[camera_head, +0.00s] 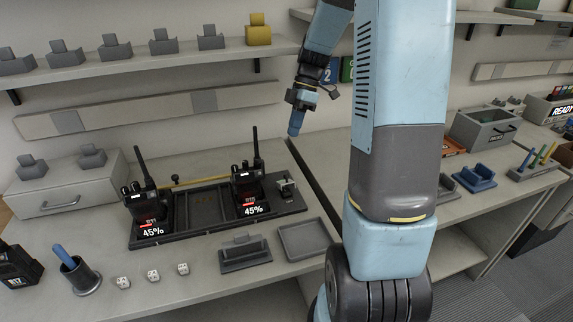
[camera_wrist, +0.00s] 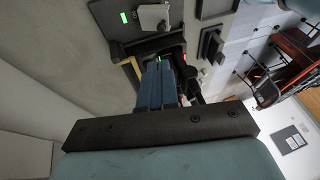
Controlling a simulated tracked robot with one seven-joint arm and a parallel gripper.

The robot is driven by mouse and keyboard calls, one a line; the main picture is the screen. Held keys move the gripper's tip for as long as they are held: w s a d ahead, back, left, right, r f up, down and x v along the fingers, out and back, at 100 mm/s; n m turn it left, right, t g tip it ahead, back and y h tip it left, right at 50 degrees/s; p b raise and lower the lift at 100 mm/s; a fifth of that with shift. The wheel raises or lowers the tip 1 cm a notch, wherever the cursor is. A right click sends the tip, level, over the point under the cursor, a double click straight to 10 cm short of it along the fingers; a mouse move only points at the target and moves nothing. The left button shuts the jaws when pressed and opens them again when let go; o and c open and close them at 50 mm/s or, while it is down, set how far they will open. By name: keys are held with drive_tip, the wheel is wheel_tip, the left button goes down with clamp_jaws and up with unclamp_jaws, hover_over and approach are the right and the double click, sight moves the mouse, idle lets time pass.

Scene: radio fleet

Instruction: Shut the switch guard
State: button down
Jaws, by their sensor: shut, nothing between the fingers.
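The switch guard (camera_head: 286,185) is a small light-grey metal flap at the right end of the black charger base (camera_head: 190,232) on the bench. It looks raised there, but its exact angle is too small to tell. In the wrist view the guard shows as a pale grey plate (camera_wrist: 153,17) near the top, with a lit green indicator to its left. My gripper (camera_head: 294,132) has blue fingers, shut and empty, pointing down above and behind the charger's right end, apart from the guard. The fingers (camera_wrist: 157,68) also show close together in the wrist view.
Two black radios (camera_head: 146,205) (camera_head: 247,185) stand in the charger, left of the guard, their displays reading 45%. An empty grey tray (camera_head: 305,240) and a grey cradle (camera_head: 245,254) lie in front. A shelf (camera_head: 140,68) with grey holders runs along the wall.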

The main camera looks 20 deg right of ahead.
drive_tip(key=shift+t+h, duration=0.4)
drive_tip(key=shift+h, duration=0.1)
drive_tip(key=x, duration=0.6)
drive_tip(key=a+x, duration=0.1)
drive_tip(key=x, duration=0.3)
drive_tip(key=shift+s+r, duration=0.15)
drive_tip(key=shift+s, duration=0.25)
drive_tip(key=shift+s+f, duration=0.25)
drive_tip(key=shift+f, duration=0.35)
